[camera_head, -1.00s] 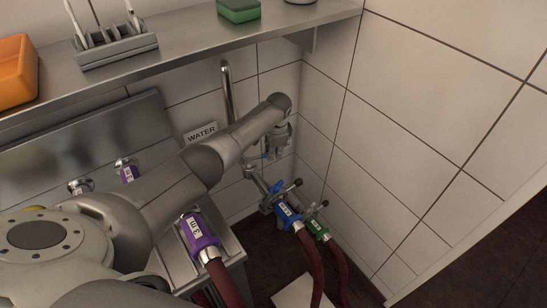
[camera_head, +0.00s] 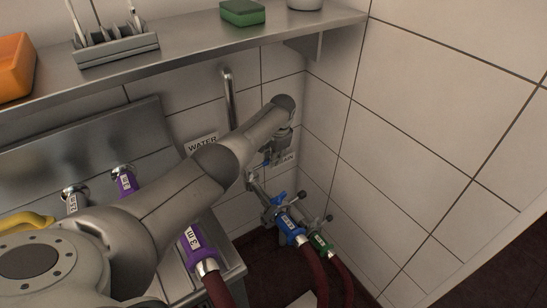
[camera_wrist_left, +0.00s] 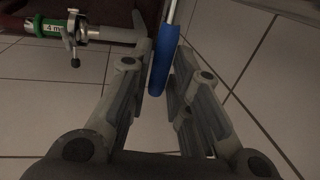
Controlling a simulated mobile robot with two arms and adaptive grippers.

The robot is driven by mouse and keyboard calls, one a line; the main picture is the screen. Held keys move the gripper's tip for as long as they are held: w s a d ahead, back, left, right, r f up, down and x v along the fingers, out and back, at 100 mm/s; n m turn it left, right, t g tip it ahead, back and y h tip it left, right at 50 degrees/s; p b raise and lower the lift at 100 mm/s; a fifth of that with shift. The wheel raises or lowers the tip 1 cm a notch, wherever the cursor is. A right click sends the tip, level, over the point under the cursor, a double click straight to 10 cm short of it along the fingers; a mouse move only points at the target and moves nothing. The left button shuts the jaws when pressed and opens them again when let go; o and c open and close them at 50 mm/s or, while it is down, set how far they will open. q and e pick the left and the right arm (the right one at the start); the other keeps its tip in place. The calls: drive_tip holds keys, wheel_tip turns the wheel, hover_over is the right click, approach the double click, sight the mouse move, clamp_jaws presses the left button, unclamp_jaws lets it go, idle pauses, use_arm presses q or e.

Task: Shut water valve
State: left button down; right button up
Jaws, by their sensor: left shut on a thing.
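My left gripper (camera_head: 271,157) is low in the wall corner, at the end of my arm reaching across the head view. In the left wrist view its two fingers (camera_wrist_left: 160,85) are closed around a blue lever handle (camera_wrist_left: 164,50) on a thin metal stem. A bit of this blue handle (camera_head: 265,164) shows in the head view. The WATER sign (camera_head: 201,143) is on the wall left of the gripper. A metal pipe (camera_head: 229,97) runs down the wall behind my arm. The valve body is mostly hidden. My right gripper is not in view.
Below the gripper are a blue hose coupling (camera_head: 290,229) and a green coupling (camera_head: 320,244) with dark red hoses. A DRAIN sign (camera_head: 286,158) is behind the gripper. Purple couplings (camera_head: 192,244) are near my arm. A steel shelf (camera_head: 180,52) is overhead. The right wall is bare.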

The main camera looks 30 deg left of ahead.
use_arm(q)
drive_tip(key=c, duration=1.4)
unclamp_jaws()
drive_tip(key=shift+o, duration=0.3)
drive_tip(key=shift+r, duration=0.15)
wheel_tip(320, 180, up, 12)
drive_tip(key=s+d, duration=0.1)
drive_tip(key=d, duration=0.1)
drive_tip(key=shift+f, duration=0.2)
drive_tip(key=shift+f, duration=0.1)
